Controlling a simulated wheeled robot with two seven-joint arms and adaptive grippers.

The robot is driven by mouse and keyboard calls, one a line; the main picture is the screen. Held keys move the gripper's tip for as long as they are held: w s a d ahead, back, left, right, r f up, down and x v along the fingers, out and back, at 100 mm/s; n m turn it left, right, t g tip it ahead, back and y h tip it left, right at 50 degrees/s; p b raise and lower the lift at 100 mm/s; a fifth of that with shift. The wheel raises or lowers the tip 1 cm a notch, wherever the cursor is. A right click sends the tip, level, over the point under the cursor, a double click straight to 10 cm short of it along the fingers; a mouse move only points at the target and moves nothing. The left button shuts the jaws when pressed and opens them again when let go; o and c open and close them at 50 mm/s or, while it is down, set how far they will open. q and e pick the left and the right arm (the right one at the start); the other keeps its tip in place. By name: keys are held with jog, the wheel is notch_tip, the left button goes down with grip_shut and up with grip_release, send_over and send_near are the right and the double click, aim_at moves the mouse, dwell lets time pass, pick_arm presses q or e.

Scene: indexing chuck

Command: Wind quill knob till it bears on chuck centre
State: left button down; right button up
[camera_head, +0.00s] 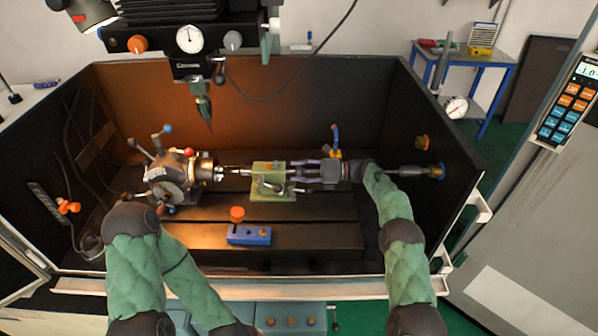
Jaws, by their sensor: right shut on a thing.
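The indexing chuck (170,178), a grey dividing head with several ball-ended levers, stands at the left of the machine bed, its nose facing right. The green tailstock (270,182) stands on the bed to its right. A thin shaft (237,170) spans the space between them. I cannot tell at this size whether its tip touches the chuck centre. My right gripper (301,171) comes in from the right and is shut on the quill knob at the tailstock's right end; its fingers mostly hide the knob. My left arm folds down toward the bottom edge, and its gripper is out of view.
A blue block (249,236) with an orange knob lies on the front of the bed. The spindle head (190,65) hangs above. Dark enclosure walls (425,130) surround the bed, with a pale front rail (300,289). The bed's front right is clear.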

jog(key=o, duration=1.1)
jog(key=shift+f, duration=0.25)
jog(key=shift+c, duration=0.2)
jog(key=shift+o, duration=0.5)
jog(key=shift+r, duration=0.1)
jog(key=d, duration=0.7)
jog(key=shift+d, duration=0.25)
